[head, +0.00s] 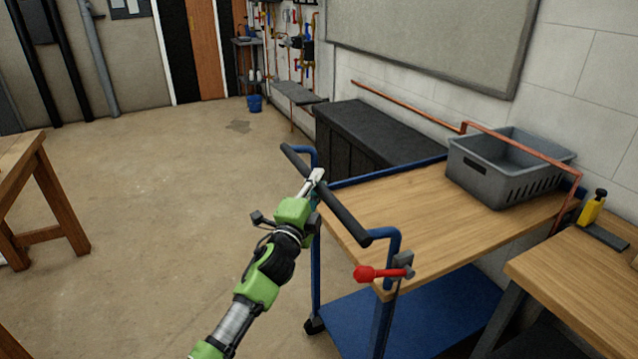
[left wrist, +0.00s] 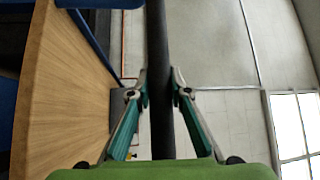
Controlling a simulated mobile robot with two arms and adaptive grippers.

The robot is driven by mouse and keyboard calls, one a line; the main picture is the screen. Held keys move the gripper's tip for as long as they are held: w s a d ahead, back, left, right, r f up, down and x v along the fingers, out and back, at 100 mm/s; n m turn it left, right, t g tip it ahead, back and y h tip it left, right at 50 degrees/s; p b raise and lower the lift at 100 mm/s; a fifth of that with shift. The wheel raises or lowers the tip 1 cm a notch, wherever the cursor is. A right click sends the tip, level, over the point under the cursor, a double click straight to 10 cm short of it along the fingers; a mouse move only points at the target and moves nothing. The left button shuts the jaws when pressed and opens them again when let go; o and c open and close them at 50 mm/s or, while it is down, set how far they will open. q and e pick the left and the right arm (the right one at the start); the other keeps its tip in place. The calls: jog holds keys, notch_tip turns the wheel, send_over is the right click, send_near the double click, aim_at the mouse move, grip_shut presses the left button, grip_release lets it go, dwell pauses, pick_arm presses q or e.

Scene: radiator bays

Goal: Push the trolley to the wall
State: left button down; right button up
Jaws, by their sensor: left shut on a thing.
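The trolley has a wooden top (head: 400,208), a blue frame and a blue lower shelf (head: 415,312). Its black handle bar (head: 345,213) runs across its near left end. My left gripper (head: 316,176) is shut on the handle bar, around its middle. In the left wrist view the bar (left wrist: 158,60) passes between the two fingertips of my left gripper (left wrist: 160,88). A red-handled clamp or lever (head: 378,273) sits at the near corner of the trolley. The white block wall (head: 582,62) runs along the right, behind the trolley. My right gripper is not in view.
A grey crate (head: 497,175) stands on the trolley top. A copper pipe (head: 405,107) runs along the wall. A black chest (head: 360,138) stands beyond the trolley. A wooden workbench (head: 590,275) is close at the right. Open floor (head: 180,200) lies at the left.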

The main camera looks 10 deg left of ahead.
pick_arm(q)
jog(key=shift+d+r, duration=0.1)
dwell(0.3)
jog(key=c, duration=2.1)
grip_release()
jog(key=shift+o, duration=1.3)
jog(key=shift+w+d, duration=0.15)
jog(key=v, duration=1.2)
